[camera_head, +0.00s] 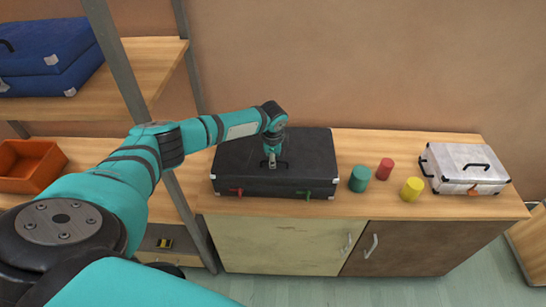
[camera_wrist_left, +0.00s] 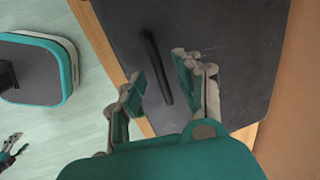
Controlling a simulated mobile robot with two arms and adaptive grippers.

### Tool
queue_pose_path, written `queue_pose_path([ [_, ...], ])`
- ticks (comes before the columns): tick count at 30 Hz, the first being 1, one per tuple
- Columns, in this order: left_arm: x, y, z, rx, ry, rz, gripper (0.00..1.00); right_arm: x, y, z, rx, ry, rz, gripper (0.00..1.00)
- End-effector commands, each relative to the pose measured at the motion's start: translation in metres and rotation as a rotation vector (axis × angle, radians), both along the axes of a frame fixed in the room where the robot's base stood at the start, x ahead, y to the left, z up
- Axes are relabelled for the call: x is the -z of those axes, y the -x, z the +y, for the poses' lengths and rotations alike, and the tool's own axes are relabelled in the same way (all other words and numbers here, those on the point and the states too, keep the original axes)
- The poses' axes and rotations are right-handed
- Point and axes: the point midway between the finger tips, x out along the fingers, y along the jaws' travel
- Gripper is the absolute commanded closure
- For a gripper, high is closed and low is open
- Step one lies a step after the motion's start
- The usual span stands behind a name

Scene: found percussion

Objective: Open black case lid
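The black case (camera_head: 312,155) lies flat and shut on the wooden cabinet top. It has a red latch (camera_head: 236,191) and a green latch (camera_head: 305,195) on its front side. A black handle (camera_wrist_left: 157,65) is on the lid. My left gripper (camera_head: 271,162) points down over the lid. In the left wrist view its fingers (camera_wrist_left: 168,88) are apart, with the handle passing between them; I cannot tell if they touch it. What seems to be my right gripper (camera_wrist_left: 12,148) shows small at the left edge of that view, away from the case.
Green (camera_head: 359,179), red (camera_head: 384,169) and yellow (camera_head: 411,189) cylinders stand right of the case. A white case (camera_head: 465,165) lies further right.

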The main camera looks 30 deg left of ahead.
Motion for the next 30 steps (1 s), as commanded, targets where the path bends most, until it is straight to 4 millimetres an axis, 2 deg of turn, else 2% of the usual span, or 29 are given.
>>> queue_pose_path([
  [8,0.0016,-0.0002,0.0004,0.0,0.0,0.0,0.66,0.0,0.0002,0.0005,0.0,-0.001,0.0,0.35],
  [16,0.0012,-0.0002,0.0005,-0.001,0.0,0.0,1.0,0.0,0.0003,0.0012,0.0,-0.002,0.0,0.35],
  [30,0.0004,-0.0006,0.0009,-0.002,0.002,0.002,1.0,0.0005,0.0003,0.0022,0.0,-0.003,0.001,0.35],
])
